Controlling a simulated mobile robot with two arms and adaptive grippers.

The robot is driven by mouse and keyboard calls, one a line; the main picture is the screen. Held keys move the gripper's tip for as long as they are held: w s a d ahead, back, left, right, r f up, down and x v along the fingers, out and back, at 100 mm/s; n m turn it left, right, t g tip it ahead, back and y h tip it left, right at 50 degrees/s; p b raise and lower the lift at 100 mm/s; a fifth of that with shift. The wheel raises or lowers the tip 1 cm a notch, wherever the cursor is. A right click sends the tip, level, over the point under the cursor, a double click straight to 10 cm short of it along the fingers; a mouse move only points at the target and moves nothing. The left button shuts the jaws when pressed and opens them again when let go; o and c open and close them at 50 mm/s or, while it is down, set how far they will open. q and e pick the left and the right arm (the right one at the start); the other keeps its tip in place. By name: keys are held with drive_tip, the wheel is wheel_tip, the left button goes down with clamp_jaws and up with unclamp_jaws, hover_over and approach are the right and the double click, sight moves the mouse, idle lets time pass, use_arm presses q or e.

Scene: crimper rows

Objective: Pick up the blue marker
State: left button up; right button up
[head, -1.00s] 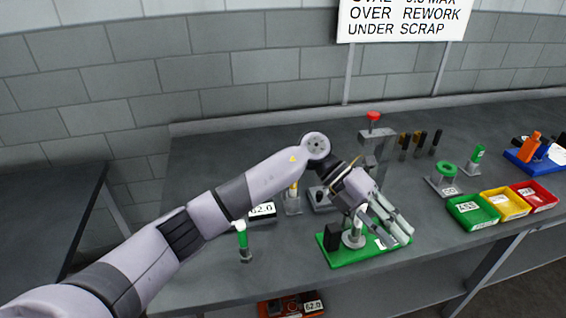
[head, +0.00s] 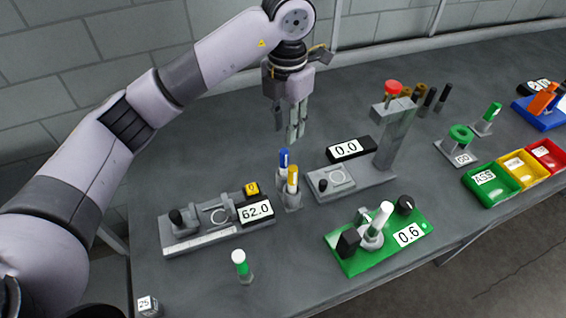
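The blue marker (head: 284,158) stands upright in a small grey holder (head: 290,203) near the middle of the table. A yellow-capped marker (head: 292,180) stands beside it in the same holder, on the near side. My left gripper (head: 291,136) points down just above and behind the blue marker in the picture. Its fingers look apart with nothing between them, and it does not appear to touch the marker. My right gripper is out of view.
A grey gauge reading 62.0 (head: 256,211) lies left of the holder. A grey press (head: 390,140) with a red knob stands right. A green fixture (head: 358,258) and a green-capped marker (head: 240,262) are nearer. Green (head: 490,198), yellow and red bins line the right.

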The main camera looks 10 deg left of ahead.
sight(285, 152)
use_arm(q)
wheel_tip(285, 152, down, 7)
drive_tip(key=shift+w+p, duration=0.1)
drive_tip(key=shift+p, duration=0.45)
drive_tip(key=shift+f, duration=0.35)
drive_tip(key=shift+a+f+p, duration=0.1)
drive_tip(key=shift+f+p, duration=0.35)
drive_tip(key=shift+f, duration=0.05)
drive_tip(key=f+p, duration=0.1)
drive_tip(key=f, duration=0.2)
drive_tip(key=shift+a+f+p, duration=0.2)
drive_tip(key=shift+f+p, duration=0.1)
drive_tip(key=shift+p, duration=0.1)
drive_tip(key=shift+f, duration=0.45)
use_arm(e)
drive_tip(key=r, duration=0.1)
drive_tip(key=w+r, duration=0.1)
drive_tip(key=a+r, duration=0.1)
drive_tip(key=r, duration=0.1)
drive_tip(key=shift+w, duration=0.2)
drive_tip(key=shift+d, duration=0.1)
use_arm(q)
clamp_jaws()
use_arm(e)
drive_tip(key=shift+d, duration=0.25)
